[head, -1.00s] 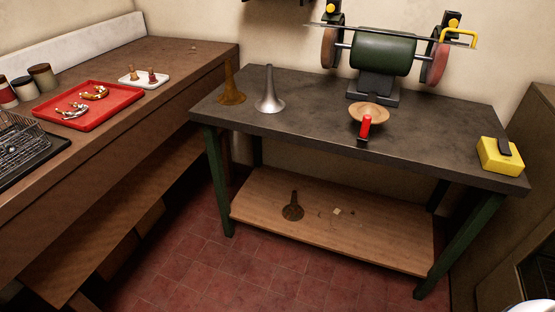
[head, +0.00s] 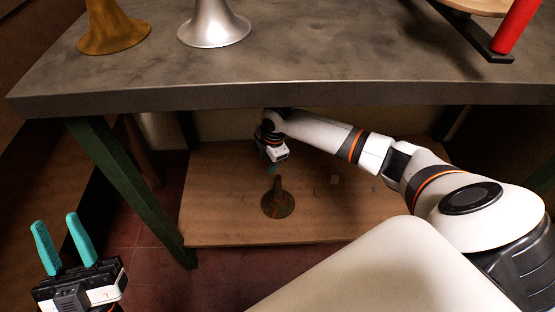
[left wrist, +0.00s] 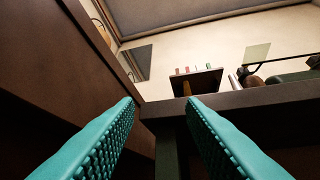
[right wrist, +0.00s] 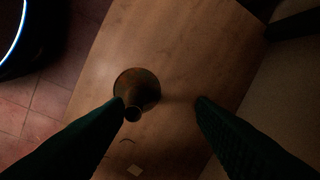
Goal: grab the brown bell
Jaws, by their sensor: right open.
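A dark brown bell (head: 277,203) stands upright, narrow end up, on the lower wooden shelf. My right gripper (head: 272,168) is under the tabletop, pointing down just above the bell. In the right wrist view the bell (right wrist: 146,86) is seen from above, by the left fingertip; the fingers (right wrist: 160,101) are open with nothing held. A golden-brown bell (head: 112,30) and a silver bell (head: 213,25) stand on the tabletop. My left gripper (head: 55,220) is open and empty, left of the table's green leg, fingers up; its fingers also show in the left wrist view (left wrist: 160,102).
The dark tabletop (head: 300,75) overhangs the shelf (head: 225,222), and my right arm reaches beneath it. A green table leg (head: 130,190) stands at the left. A red-handled tool (head: 515,28) is on top.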

